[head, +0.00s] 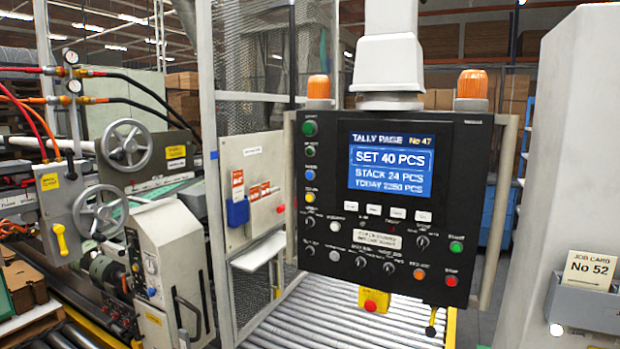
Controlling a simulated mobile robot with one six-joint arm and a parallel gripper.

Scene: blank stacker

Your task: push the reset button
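A black control panel (330,225) hangs in the middle of the head view, facing me. Its lit blue screen (390,167) reads TALLY PAGE No 47, SET 40 PCS, STACK 24 PCS and TODAY 2250 PCS. Low on the right are an orange button (419,274), a green button (456,247) and a red button (451,281). The orange button's small label looks like RESET, but it is blurred. Green, blue and yellow buttons run down the left edge. White keys (374,209) sit below the screen. My gripper is not in view.
A yellow box with a red button (371,301) hangs below the panel, above a roller conveyor (310,318). A job card (590,270) reading No 52 stands in a grey holder at right. Handwheel machinery (126,145) fills the left; mesh fencing stands behind.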

